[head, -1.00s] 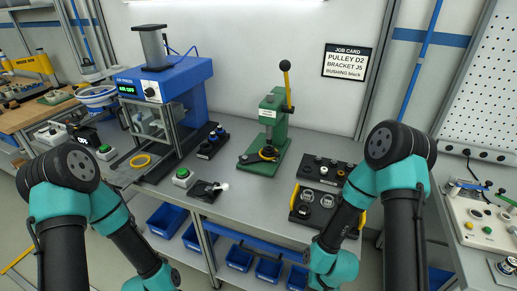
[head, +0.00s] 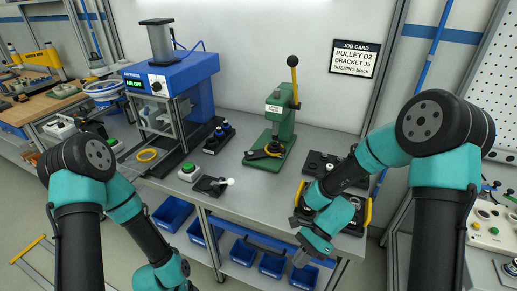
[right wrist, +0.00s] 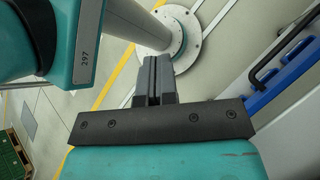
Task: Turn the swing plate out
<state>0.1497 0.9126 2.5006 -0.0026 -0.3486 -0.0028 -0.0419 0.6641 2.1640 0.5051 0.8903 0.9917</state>
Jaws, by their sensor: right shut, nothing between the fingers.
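My right gripper (head: 299,259) is low at the bench's front edge, in front of and below the press and well away from the plate. In the right wrist view its fingers (right wrist: 153,80) are together and empty, above the floor. My left gripper is outside the head view.
A blue air press (head: 170,80) stands at the left, with a yellow ring (head: 147,155) before it. A green button box (head: 188,172) and a black fixture with a white-tipped lever (head: 212,185) are near the front edge. Blue bins (head: 243,256) hang below. A dark tray (head: 322,163) lies right of the press.

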